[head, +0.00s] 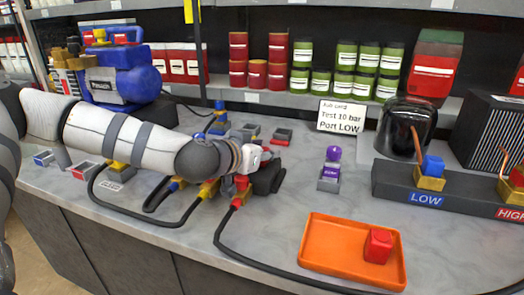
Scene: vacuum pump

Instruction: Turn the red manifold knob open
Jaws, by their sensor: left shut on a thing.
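The brass manifold (208,190) lies on the grey counter, with yellow, blue and red hose ends on black hoses. The red manifold knob (242,182) shows just above the red hose end (237,202), partly covered by my gripper. My left arm reaches in from the left over the counter. My left gripper (266,178) is at the knob's right side and is shut on it; its fingers are dark and their contact is mostly hidden. My right gripper is not in view.
An orange tray (325,262) holding a red block (378,246) sits at the front. A purple-topped fitting (331,170) stands behind it. The dark LOW/HIGH port block (394,184) is right. A blue pump (118,80) stands back left. Black hoses loop across the front.

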